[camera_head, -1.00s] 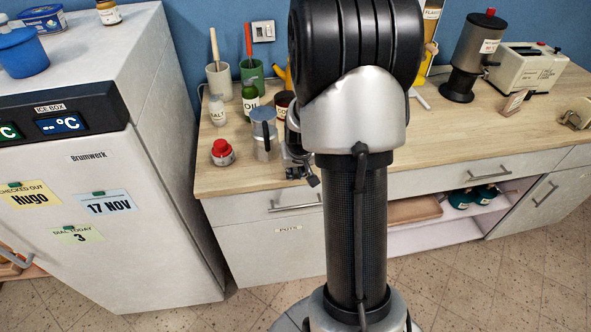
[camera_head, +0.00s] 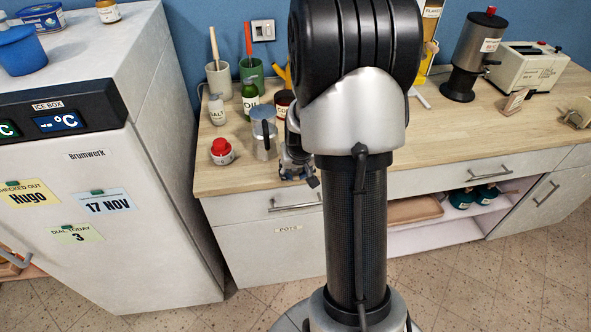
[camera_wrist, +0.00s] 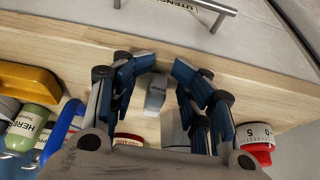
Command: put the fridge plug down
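A small light-grey block with a dark label, which looks like the fridge plug (camera_wrist: 155,94), is on the wooden counter near its front edge in the wrist view. The label is too small to read. My gripper (camera_wrist: 163,70) has its blue-padded fingers spread on both sides of the block, with gaps visible and no clear grip on it. In the head view my gripper (camera_head: 297,166) is low over the counter's front edge, partly behind my arm. I cannot make out the plug there.
A red-topped white dial (camera_head: 222,152) and a metal moka pot (camera_head: 264,134) stand left of my gripper. An oil bottle (camera_head: 250,98) and salt shaker (camera_head: 216,109) are behind. The fridge (camera_head: 150,190) stands at left.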

